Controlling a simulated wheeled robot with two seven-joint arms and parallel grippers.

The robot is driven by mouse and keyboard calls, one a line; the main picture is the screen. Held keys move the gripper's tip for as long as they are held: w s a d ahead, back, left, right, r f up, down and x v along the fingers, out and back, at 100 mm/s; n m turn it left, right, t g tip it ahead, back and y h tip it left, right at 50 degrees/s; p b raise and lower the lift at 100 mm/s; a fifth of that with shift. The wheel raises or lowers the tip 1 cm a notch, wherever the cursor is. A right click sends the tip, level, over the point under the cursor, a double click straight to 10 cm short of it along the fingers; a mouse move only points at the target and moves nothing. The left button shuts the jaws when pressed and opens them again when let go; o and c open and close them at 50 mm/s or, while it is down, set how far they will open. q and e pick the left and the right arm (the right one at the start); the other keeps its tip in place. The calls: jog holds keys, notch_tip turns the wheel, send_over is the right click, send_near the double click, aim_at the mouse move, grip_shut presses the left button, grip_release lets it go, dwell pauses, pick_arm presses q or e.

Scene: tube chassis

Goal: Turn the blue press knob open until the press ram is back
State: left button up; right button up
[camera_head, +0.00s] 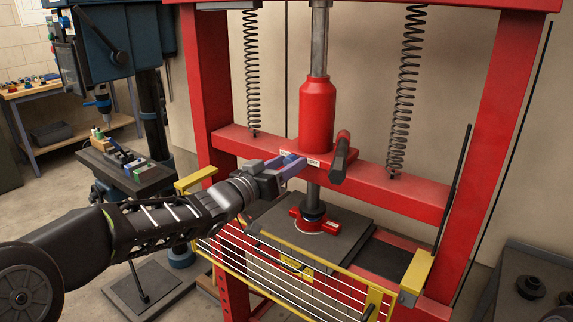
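The red press (318,105) stands in front of me, with its bottle-shaped cylinder upright on the red crossbeam. The small blue press knob (291,158) is on the front of the crossbeam, left of the white OPEN label. My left gripper (287,166) reaches in from the left, its fingertips at the knob and partly covering it. I cannot tell if the fingers press on the knob. The press ram (312,197) extends below the crossbeam, down to a red fixture (316,221) on the dark press plate. My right gripper is not in view.
A dark pump handle (342,158) sticks out just right of the knob. A yellow guard with wires (290,272) runs across the press front below my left arm. Coil springs hang on both sides. A drill press and workbench stand left; a dark table is lower right.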

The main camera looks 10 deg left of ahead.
pick_arm(q)
grip_shut()
dwell(0.3)
jog(key=shift+r+n+p, duration=0.2)
jog(key=shift+n+p, duration=0.1)
jog(key=shift+p, duration=0.2)
jog(key=shift+n+p, duration=0.95)
jog(key=shift+n, duration=0.05)
jog(key=shift+f+n, duration=0.1)
jog(key=shift+n, duration=0.2)
jog(key=shift+f, duration=0.1)
jog(key=shift+o, duration=0.7)
grip_release()
jog(key=shift+s+a, duration=0.1)
jog(key=b+v, duration=0.1)
jog(key=v, duration=0.6)
jog(key=shift+s, duration=0.3)
